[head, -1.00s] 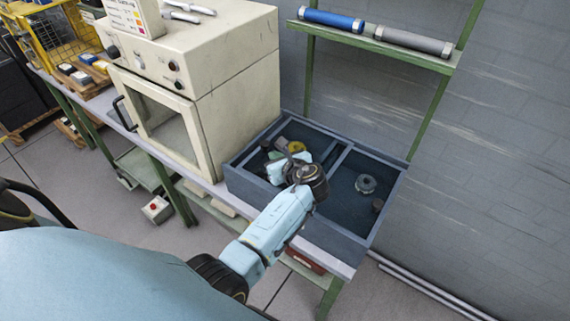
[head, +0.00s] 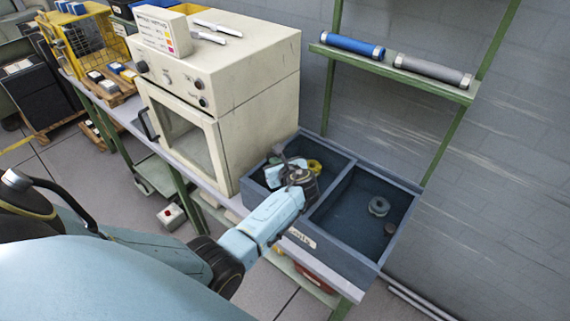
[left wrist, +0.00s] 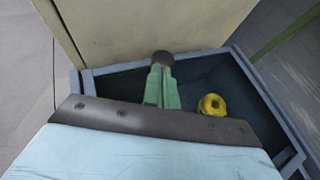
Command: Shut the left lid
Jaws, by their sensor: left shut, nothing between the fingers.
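I cannot make out a left lid in either view. The blue-grey box (head: 322,252) has two compartments whose insides show from above. My left gripper (head: 274,168) is over its left compartment, and in the left wrist view its green fingers (left wrist: 162,88) are together with nothing between them. A dark round thing (left wrist: 163,57) shows just beyond the fingertips; I cannot tell whether they touch it. A yellow ring-like part (left wrist: 212,104) lies in the left compartment, partly hidden by my wrist in the head view. My right gripper is out of view.
A cream oven (head: 225,85) with its door shut stands close against the box's left side. A grey ring (head: 379,206) lies in the right compartment. A green-framed shelf (head: 440,91) with blue and grey rollers is behind. The space above the right compartment is clear.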

